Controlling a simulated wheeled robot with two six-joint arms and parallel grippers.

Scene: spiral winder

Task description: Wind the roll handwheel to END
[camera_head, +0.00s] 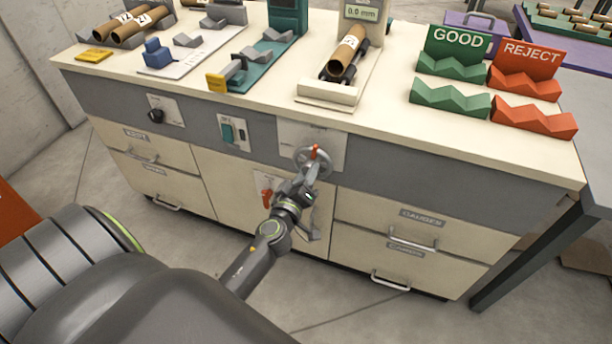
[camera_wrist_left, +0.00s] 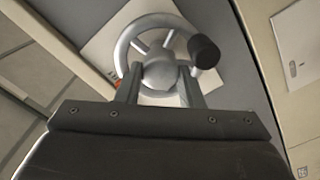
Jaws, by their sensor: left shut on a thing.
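The roll handwheel (camera_head: 298,154) is a grey spoked wheel on a pale plate (camera_head: 334,140) on the bench's front panel. An orange-red piece (camera_head: 315,151) shows at its top in the head view. In the left wrist view, the handwheel (camera_wrist_left: 123,52) fills the top middle, with a dark knob (camera_wrist_left: 204,51) at its upper right. My left gripper (camera_head: 309,175) reaches it from the front. Its fingers (camera_wrist_left: 162,90) lie on either side of the hub and are shut on the handwheel. They hide part of the lower rim. Any END mark is unreadable. My right gripper is out of view.
A red lever (camera_head: 266,196) sits just left of my left wrist, below the panel. A dark knob (camera_head: 156,115) and a green switch (camera_head: 228,133) are farther left. Above the wheel, a brown tube (camera_head: 347,52) rests beside a display (camera_head: 362,13) reading 0.0 mm.

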